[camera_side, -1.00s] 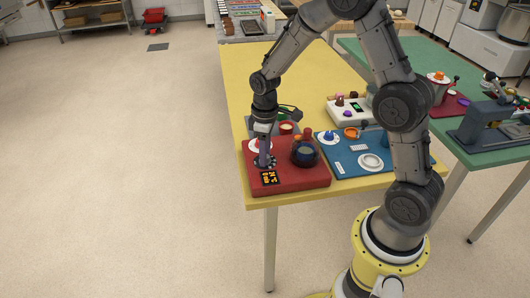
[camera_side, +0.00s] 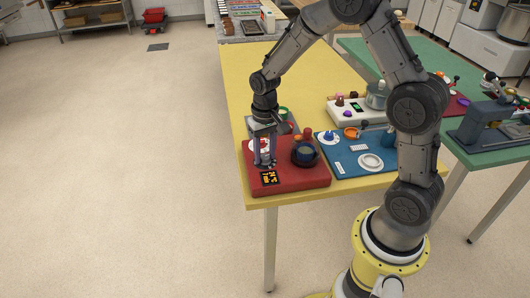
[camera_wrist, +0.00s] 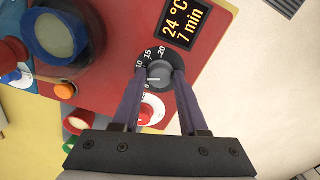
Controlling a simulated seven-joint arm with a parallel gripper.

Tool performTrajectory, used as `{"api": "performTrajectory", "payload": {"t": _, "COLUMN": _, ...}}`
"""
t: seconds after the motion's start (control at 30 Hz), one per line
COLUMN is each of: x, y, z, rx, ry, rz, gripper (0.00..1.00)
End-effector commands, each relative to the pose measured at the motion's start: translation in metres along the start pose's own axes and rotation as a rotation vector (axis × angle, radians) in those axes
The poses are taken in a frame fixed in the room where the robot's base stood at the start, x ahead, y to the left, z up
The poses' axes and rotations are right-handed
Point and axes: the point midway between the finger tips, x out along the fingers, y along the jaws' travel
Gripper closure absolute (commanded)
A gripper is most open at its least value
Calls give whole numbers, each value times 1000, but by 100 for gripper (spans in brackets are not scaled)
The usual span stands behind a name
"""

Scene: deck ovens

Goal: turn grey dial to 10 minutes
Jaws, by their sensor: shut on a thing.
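The grey dial (camera_wrist: 158,76) sits on a black disc marked with white numbers, among them 10, 15 and 20, on the red board (camera_side: 305,180). My gripper (camera_wrist: 158,79) is shut on the grey dial, one finger on each side of it. In the side view my gripper (camera_side: 265,164) points down at the board, and its fingers hide the dial. The display (camera_wrist: 182,21) reads 24 °C and 7 min in orange digits. It also shows near the board's front edge in the side view (camera_side: 269,178).
A red dial on a white disc (camera_wrist: 152,111) lies close to my fingers in the wrist view. An orange button (camera_wrist: 65,91) and a dark round vessel (camera_side: 305,154) are on the same board. A blue board (camera_side: 345,170) stands to the right.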

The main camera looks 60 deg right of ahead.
Motion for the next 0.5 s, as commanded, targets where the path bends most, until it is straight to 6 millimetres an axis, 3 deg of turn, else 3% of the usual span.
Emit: {"api": "performTrajectory", "payload": {"t": 0.5, "x": -1, "y": 0, "z": 0, "rx": 319, "ry": 0, "rz": 0, "gripper": 100}}
